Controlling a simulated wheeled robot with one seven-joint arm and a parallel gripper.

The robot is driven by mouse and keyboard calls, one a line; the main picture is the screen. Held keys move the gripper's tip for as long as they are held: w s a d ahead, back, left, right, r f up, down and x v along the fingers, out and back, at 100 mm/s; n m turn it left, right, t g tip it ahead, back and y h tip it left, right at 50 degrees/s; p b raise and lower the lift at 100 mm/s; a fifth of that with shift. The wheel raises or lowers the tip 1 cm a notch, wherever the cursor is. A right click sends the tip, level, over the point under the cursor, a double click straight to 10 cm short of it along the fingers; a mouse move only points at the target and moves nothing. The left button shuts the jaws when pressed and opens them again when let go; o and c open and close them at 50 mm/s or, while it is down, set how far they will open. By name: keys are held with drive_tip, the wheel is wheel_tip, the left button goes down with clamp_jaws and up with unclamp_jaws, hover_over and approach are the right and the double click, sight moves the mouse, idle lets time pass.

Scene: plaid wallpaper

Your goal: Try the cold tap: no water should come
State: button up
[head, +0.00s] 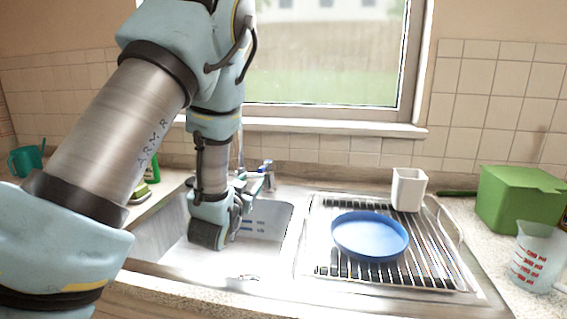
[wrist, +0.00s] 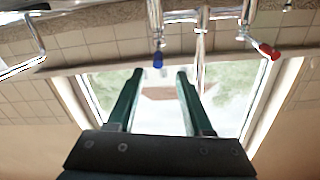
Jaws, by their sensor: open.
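The cold tap's blue handle (wrist: 158,60) shows in the wrist view just beyond and between my fingertips, on a chrome stem. I cannot tell whether either finger touches the blue handle. No running water is visible; the spout's outlet is hidden.
The white sink (head: 277,222) lies below my arm. To its right, a drying rack (head: 327,207) holds a blue plate (head: 370,235) and a white cup (head: 408,190). A green box (head: 515,198) and measuring jug (head: 537,258) stand farther right. A window (head: 330,55) is behind.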

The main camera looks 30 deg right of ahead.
sight(263, 167)
drive_tip(key=p+x, duration=0.3)
drive_tip(key=x, duration=0.6)
drive_tip(key=shift+w+d+r+p, duration=0.1)
drive_tip(key=shift+d+r+p, duration=0.05)
drive_tip(key=shift+d+p, duration=0.25)
drive_tip(key=shift+w+d, duration=0.4)
drive_tip(key=shift+w, duration=0.05)
drive_tip(key=shift+c, duration=0.4)
clamp_jaws()
